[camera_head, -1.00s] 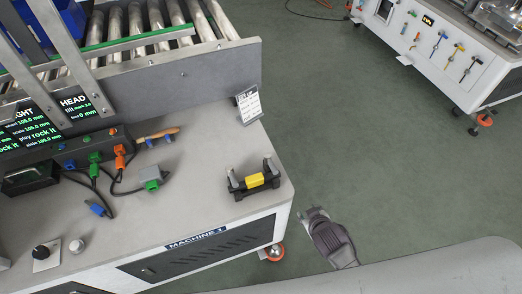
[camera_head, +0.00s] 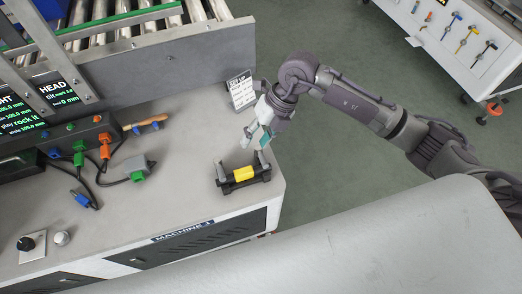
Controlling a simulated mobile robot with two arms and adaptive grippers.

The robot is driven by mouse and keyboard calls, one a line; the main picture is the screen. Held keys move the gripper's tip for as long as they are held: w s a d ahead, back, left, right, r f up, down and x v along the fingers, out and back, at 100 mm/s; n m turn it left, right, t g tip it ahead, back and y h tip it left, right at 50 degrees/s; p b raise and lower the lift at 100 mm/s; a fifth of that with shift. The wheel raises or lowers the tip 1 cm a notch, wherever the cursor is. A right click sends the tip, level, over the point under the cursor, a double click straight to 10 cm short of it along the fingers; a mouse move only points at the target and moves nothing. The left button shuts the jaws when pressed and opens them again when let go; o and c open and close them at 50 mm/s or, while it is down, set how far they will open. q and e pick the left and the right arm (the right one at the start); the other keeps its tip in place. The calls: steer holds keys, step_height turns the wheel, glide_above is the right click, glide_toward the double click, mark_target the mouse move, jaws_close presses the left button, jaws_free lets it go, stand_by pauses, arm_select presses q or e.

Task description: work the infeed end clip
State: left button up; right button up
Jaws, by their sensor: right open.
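A black clip-like fixture with a yellow middle block (camera_head: 243,174) and two short grey upright posts stands near the right corner of the white machine top; I take it to be the infeed end clip. My right gripper (camera_head: 256,139) points down just above and behind it, close to its right post. Its fingers are apart with nothing seen between them. The right finger has a teal pad and overlaps the area by the right post in the picture; I cannot tell whether they touch. My left gripper is out of view.
A white printed card (camera_head: 241,91) stands close behind the gripper. A roller conveyor (camera_head: 150,28) with a grey side plate runs along the back. A grey-green connector (camera_head: 138,168), cables and a wooden-handled brush (camera_head: 146,123) lie left. The table top between is clear.

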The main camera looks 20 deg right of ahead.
mark_target(264, 159)
steer(key=w+d+h, duration=0.2)
steer(key=d+h, duration=0.1)
steer(key=d, duration=0.2)
steer(key=f, duration=0.4)
steer(key=a+f, duration=0.1)
steer(key=f, duration=0.4)
steer(key=a+f, duration=0.1)
steer(key=f, duration=0.3)
steer(key=shift+s+a+f, duration=0.2)
steer(key=shift+s, duration=0.1)
steer(key=shift+c, duration=0.3)
jaws_close()
